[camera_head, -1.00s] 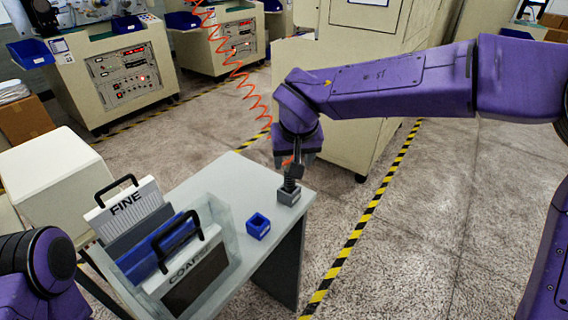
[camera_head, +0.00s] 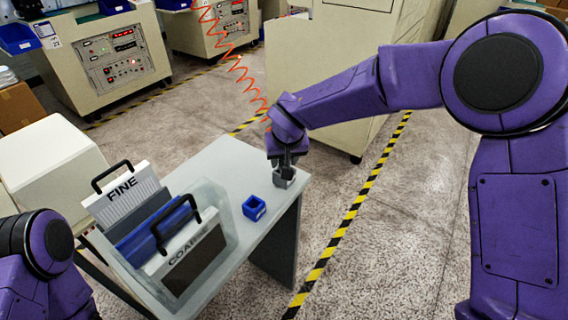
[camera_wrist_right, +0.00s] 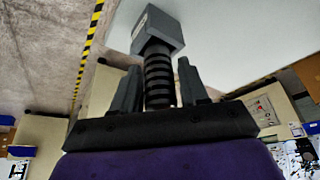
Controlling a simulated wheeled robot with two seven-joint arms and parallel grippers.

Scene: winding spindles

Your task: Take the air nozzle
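The air nozzle (camera_wrist_right: 159,82) shows in the right wrist view as a dark, ribbed upright piece. Its far end meets a grey block-shaped holder (camera_wrist_right: 158,30). In the head view the holder (camera_head: 284,179) stands at the right back corner of the grey table (camera_head: 228,162). My right gripper (camera_head: 286,161) is directly over the holder and mostly hides the nozzle there. In the wrist view its two fingers (camera_wrist_right: 159,86) stand on either side of the ribbed part, with narrow gaps, so it looks open around the nozzle. My left gripper is out of view; only my left arm shows.
A small blue open box (camera_head: 254,208) sits on the table near the holder. A clear bin (camera_head: 226,225) holds the FINE (camera_head: 124,190) and COARSE (camera_head: 190,255) handled panels. An orange coiled hose (camera_head: 243,75) hangs behind my right gripper. A beige cabinet (camera_head: 320,80) stands behind.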

